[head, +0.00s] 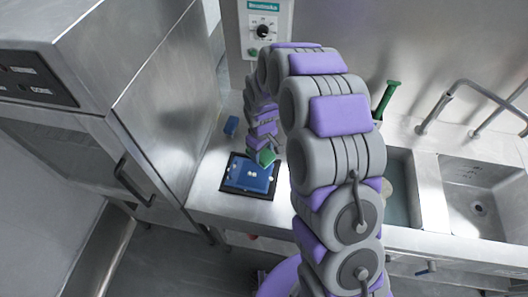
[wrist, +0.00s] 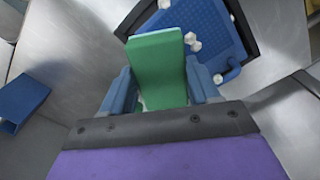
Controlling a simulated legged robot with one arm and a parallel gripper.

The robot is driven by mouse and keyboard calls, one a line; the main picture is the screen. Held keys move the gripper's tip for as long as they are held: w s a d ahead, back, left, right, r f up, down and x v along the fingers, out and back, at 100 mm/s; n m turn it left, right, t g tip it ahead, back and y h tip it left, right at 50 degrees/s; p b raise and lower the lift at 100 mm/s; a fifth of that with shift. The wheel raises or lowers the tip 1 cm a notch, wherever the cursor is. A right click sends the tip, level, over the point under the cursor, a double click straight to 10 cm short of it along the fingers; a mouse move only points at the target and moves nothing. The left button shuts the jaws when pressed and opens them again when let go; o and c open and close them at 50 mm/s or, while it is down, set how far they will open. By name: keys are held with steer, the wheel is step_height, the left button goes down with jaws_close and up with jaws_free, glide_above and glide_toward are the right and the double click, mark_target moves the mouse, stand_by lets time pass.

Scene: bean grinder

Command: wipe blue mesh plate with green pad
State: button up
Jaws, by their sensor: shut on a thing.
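The blue mesh plate (head: 249,176) lies in a black frame or tray on the steel counter in the head view. It also shows in the wrist view (wrist: 205,30), at the top. Several small white bits lie on the plate. My gripper (wrist: 160,90) is shut on the green pad (wrist: 157,60), which points out ahead between the two blue fingers. In the head view the pad (head: 266,157) is at the plate's upper right corner. In the wrist view the pad overlaps the plate's near left part. I cannot tell whether it touches the plate.
A small blue block (head: 231,126) stands on the counter behind the plate, also in the wrist view (wrist: 22,102). A steel cabinet (head: 140,110) stands left, a grinder or control box (head: 264,30) behind, sinks (head: 478,200) with a tap right. A green handle (head: 386,98) rises behind my arm.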

steer(key=shift+a+r+p, duration=0.15)
steer(key=shift+a+r, duration=0.1)
steer(key=shift+r, duration=0.3)
steer(key=shift+a+r+p, duration=0.15)
steer(key=shift+a+r, duration=0.1)
steer(key=shift+r, duration=0.3)
steer(key=shift+d+r, duration=0.2)
steer(key=shift+d, duration=0.55)
steer(key=shift+a, duration=0.1)
